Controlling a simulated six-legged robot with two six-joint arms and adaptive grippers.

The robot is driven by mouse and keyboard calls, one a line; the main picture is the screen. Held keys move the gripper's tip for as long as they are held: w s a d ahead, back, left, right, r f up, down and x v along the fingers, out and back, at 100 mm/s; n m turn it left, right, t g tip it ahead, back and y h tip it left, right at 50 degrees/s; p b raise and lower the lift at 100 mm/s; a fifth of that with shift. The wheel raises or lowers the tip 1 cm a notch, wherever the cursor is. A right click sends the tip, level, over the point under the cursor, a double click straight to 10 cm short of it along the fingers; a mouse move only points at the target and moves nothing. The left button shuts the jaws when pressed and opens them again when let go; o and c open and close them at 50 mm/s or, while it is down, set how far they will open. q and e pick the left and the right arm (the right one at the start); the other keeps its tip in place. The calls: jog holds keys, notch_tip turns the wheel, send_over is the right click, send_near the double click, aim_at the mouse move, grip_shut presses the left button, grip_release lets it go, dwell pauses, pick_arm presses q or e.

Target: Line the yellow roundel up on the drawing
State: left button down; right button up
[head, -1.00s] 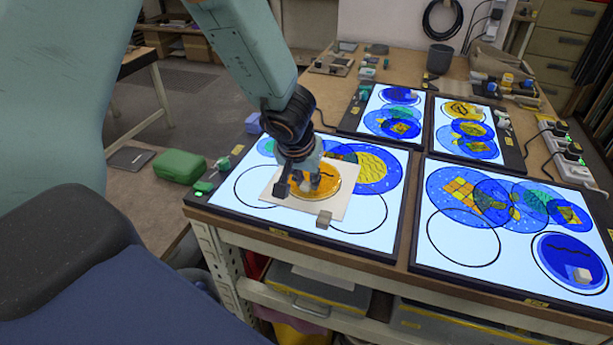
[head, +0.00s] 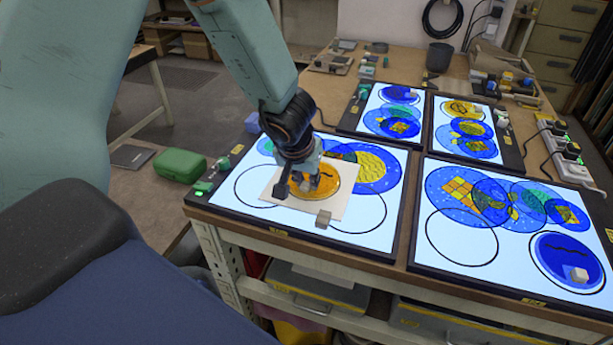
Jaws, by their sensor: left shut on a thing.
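The yellow roundel (head: 325,183) is an orange-yellow disc with a dark wavy mark. It lies over a cream square sheet (head: 340,207) on the near left light panel (head: 385,238). My left gripper (head: 305,187) comes down over the roundel and is shut; its fingers hide what lies between them, most likely a grip on the roundel. The drawing on this panel has black circle outlines (head: 384,222), partly covered by the sheet. Blue and yellow painted discs (head: 372,168) lie at the panel's back. My right gripper is not in view.
A small grey block (head: 323,218) sits on the sheet's front edge. The near right panel (head: 462,262) holds blue discs and a blue roundel (head: 565,258) with a pale block. Two smaller panels stand behind. A green case (head: 180,165) is left of the bench.

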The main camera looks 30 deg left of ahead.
pick_arm(q)
jog(key=shift+f, duration=0.15)
dwell(0.7)
jog(key=c, duration=1.1)
grip_release()
jog(key=shift+c, duration=0.2)
jog(key=v, duration=1.2)
jog(key=shift+s, duration=0.2)
jog(key=shift+f, duration=0.15)
